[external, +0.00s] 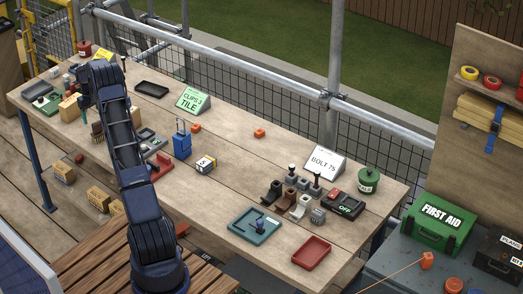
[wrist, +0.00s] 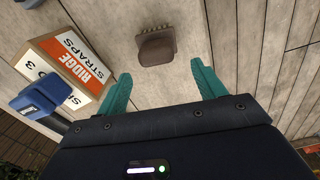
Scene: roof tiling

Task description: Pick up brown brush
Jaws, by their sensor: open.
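The brown brush (wrist: 156,48) is in the upper middle of the wrist view, lying on the wooden table with a row of short bristle tufts along its far edge. My gripper (wrist: 160,84) shows two teal fingers spread wide apart, with nothing between them. The brush lies beyond the fingertips, roughly centred on the gap, and is not touched. In the external view a small brown bristled thing (external: 97,130), likely the same brush, stands beside my arm at the left part of the table. My arm partly hides that area.
A cardboard box labelled "Ridge straps" (wrist: 72,66) stands close to the left finger, with a blue object (wrist: 42,94) near it. In the external view a blue tool (external: 182,143) and a black tray (external: 152,90) are on the table. Bare planks lie right of the brush.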

